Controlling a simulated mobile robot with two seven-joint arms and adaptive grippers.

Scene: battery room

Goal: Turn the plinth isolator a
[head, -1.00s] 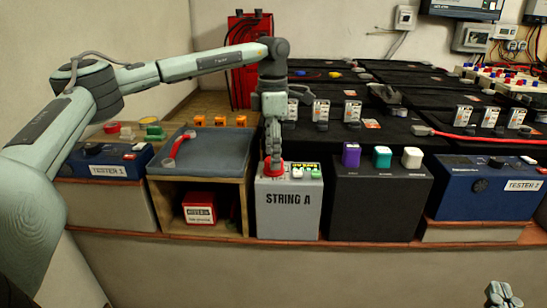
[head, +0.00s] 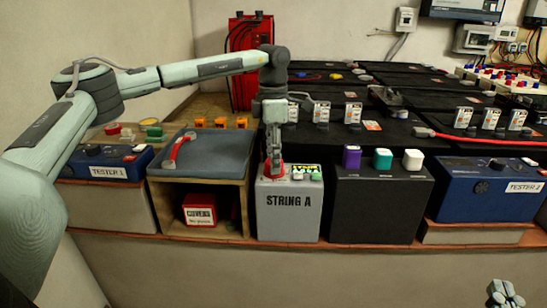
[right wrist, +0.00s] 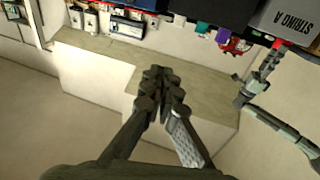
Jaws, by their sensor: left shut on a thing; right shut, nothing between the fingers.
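The grey plinth labelled STRING A (head: 289,215) stands in the middle of the bench front. Its red isolator knob (head: 268,171) sits on the left of the plinth's top. My left gripper (head: 273,165) points straight down from above and is shut on the red knob; its fingers hide most of it. Small white and green pieces (head: 307,173) sit beside the knob on the same top. My right gripper (head: 506,295) is low at the bottom right, away from the bench; in the right wrist view (right wrist: 163,75) its fingers are shut and empty.
Left of the plinth, a wooden shelf holds a blue-grey tray (head: 222,163) with a red-handled tool (head: 178,149), and a red box (head: 200,211) below. A black plinth (head: 380,210) with purple, teal and white caps stands close on the right. TESTER 1 (head: 105,165) and TESTER 2 (head: 480,190) flank them.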

